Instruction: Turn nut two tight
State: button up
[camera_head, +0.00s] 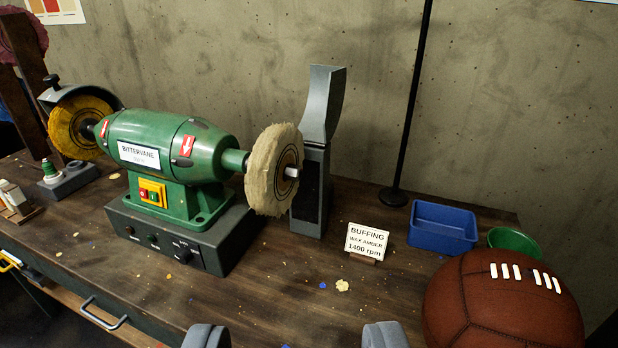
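A green buffing machine (165,150) stands on a dark grey base on the wooden bench, left of centre. A pale cloth wheel (268,170) is on its right shaft, with a light grey shaft end (292,172) sticking out. A yellow wheel (75,127) is on its left side under a dark guard. No nut is marked as two, and I cannot clearly make out a nut on either shaft. My gripper (295,337) shows two grey fingertips, wide apart, at the bottom edge. It is open and empty, in front of the machine.
A brown leather ball (503,305) is at the lower right, near a blue tray (443,228) and a green bowl (514,243). A grey upright stand (314,165) is close behind the pale wheel. A "BUFFING" card (367,240) stands mid-bench. A black pole (408,110) rises behind.

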aim_at(294, 173)
jog(key=z, duration=0.05)
jog(key=i, duration=1)
jog(key=u, duration=0.05)
